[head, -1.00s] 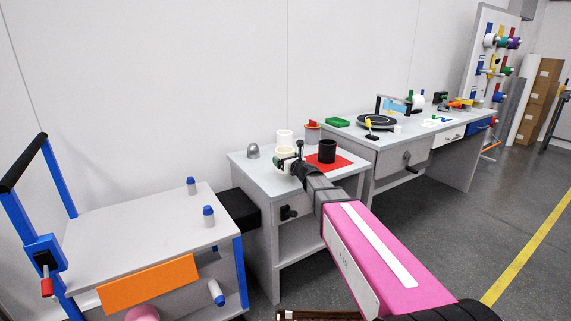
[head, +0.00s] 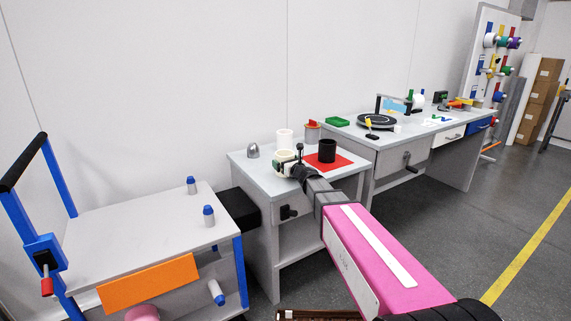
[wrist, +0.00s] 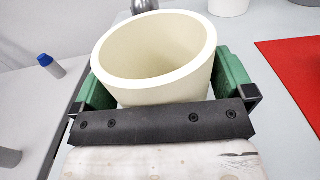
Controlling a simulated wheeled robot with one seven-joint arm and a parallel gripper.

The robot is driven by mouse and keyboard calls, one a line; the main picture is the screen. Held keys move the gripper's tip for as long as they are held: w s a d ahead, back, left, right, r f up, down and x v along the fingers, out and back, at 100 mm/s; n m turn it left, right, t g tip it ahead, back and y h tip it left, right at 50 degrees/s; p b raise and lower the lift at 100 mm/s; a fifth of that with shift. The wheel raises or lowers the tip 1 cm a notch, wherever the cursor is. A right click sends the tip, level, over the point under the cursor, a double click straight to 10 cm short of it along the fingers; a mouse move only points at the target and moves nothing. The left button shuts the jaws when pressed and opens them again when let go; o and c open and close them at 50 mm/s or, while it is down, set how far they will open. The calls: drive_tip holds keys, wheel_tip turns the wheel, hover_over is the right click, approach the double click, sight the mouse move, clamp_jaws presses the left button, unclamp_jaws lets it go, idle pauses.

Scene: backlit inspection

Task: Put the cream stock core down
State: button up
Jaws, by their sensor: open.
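The cream stock core (head: 285,155) is a short, wide hollow cylinder at the left front of the small grey table. In the wrist view the core (wrist: 160,90) stands between my green-padded jaws with its open end facing up. My gripper (head: 287,166) is open around it, low over the tabletop. The core's lower part is hidden behind the gripper's dark crossbar, so its contact with the table does not show.
A white core (head: 284,136) stands behind, and a silver dome (head: 253,151) lies to the left. A black cup (head: 327,151) stands on a red mat (head: 342,162) to the right. A red-topped grey container (head: 312,131) is at the back.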

drive_tip(key=v, duration=1.2)
